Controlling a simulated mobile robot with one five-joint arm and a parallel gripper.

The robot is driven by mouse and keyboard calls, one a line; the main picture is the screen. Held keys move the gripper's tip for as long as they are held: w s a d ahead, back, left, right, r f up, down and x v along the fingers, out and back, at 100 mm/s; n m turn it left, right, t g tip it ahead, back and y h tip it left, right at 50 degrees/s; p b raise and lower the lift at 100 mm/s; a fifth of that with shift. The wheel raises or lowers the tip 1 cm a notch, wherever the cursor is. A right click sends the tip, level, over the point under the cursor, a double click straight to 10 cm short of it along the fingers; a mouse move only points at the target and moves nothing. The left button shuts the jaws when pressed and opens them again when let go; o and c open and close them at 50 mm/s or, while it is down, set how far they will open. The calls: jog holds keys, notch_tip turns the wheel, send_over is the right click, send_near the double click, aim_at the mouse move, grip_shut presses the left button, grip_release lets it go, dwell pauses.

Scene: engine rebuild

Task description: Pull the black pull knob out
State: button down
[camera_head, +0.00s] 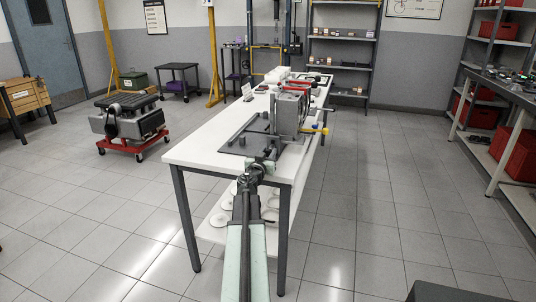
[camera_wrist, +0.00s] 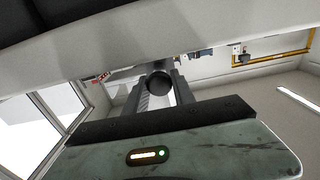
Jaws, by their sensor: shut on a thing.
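The black pull knob (camera_wrist: 158,84) shows in the wrist view as a dark round end between the two fingers of my gripper (camera_wrist: 160,76). My gripper is shut on it, with one finger on each side. What the knob is fixed to is mostly hidden behind it. In the head view my gripper (camera_head: 264,162) is at the near edge of the white workbench (camera_head: 205,150), beside a dark base plate (camera_head: 238,140). The knob cannot be made out in the head view.
A grey block-shaped fixture (camera_head: 289,112) stands on the bench just beyond my gripper, with a yellow handle (camera_head: 316,130) at its right. An engine on a red wheeled stand (camera_head: 134,148) is at the left.

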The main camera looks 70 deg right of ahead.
dwell(0.4)
jog(key=shift+a, duration=1.05)
jog(key=c, duration=1.1)
grip_release()
jog(key=a, duration=0.7)
jog(key=shift+s+a, duration=0.3)
jog(key=shift+a, duration=0.1)
